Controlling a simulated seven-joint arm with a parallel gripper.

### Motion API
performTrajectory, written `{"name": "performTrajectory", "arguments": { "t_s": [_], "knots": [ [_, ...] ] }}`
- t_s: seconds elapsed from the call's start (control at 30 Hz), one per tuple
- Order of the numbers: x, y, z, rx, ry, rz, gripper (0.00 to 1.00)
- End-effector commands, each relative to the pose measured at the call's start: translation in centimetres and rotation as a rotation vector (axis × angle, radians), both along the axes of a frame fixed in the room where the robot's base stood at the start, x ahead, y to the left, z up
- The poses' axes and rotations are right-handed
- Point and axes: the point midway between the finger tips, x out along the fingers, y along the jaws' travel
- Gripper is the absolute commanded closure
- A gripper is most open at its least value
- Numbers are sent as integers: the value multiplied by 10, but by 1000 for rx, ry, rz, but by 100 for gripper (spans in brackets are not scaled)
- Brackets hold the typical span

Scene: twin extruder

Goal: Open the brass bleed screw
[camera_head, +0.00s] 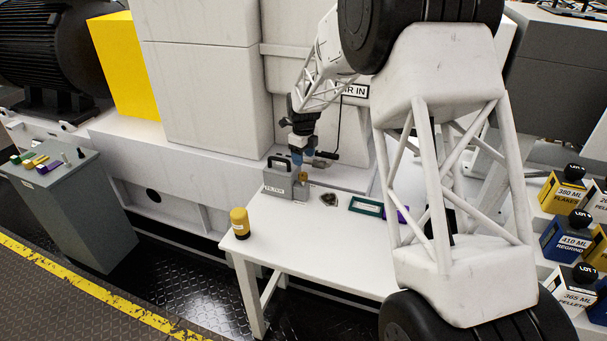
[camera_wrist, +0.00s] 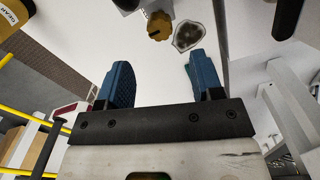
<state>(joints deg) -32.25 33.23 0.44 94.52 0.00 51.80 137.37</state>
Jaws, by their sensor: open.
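The brass bleed screw (camera_wrist: 160,26) is a small ribbed, gold-coloured knob near the top of the wrist view. It sits beside a grey part at the top edge. In the head view the screw (camera_head: 303,176) is a small yellowish spot beside the grey filter housing (camera_head: 277,186), which has a black handle and a "FILTER" label. My gripper (camera_wrist: 160,72) has two blue fingers spread wide with nothing between them. The screw lies beyond the fingertips, apart from them. In the head view my gripper (camera_head: 297,157) points down close behind the filter housing.
A dark-stained patch (camera_head: 329,199) lies on the white table (camera_head: 300,242) beside the housing. A green-framed tray (camera_head: 366,206) and a purple item (camera_head: 402,213) lie to the right. The table's front middle is clear.

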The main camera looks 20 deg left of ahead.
Motion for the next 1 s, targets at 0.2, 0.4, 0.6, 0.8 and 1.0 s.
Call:
{"name": "performTrajectory", "arguments": {
  "t_s": [0.2,0.4,0.6,0.8,1.0],
  "knots": [
    [0,0,-2,0,0,1,40],
    [0,0,-13,-1,2,1,40],
    [0,0,-33,-2,1,1,40],
    [0,-1,-58,-2,1,1,40],
    [0,0,-74,-1,0,1,40]
  ]
}}
